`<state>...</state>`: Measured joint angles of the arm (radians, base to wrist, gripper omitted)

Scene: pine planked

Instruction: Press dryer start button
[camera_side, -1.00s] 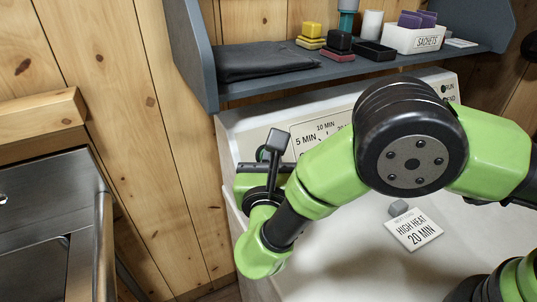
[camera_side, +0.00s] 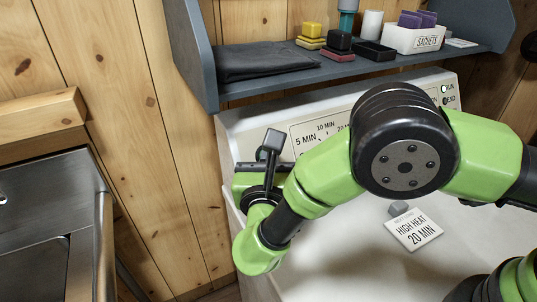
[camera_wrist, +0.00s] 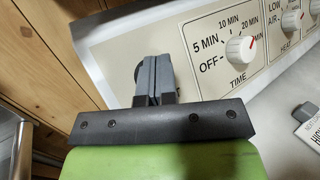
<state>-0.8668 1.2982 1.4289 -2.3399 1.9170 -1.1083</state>
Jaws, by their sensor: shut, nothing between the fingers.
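The white dryer's control panel (camera_side: 236,128) slopes at the back. My gripper (camera_wrist: 154,80) is shut and empty, its fingers pointing at the panel's left end, left of the TIME knob (camera_wrist: 240,50). A dark round edge (camera_wrist: 138,72) shows behind the fingers, probably the start button's rim. The button's face and most of its label are hidden; only a last letter T shows. I cannot tell whether the fingers touch it. In the side view my gripper (camera_side: 263,166) is at the panel's left end. The RUN lamp (camera_side: 444,89) looks bright.
A card reading HIGH HEAT 20 MIN (camera_side: 413,229) lies on the dryer top with a small grey block (camera_side: 398,208). The HEAT knob (camera_wrist: 292,20) is farther right. A shelf (camera_side: 292,86) with cloth (camera_side: 262,62) and a sachet box (camera_side: 416,39) overhangs the panel. A metal sink (camera_side: 50,195) stands left.

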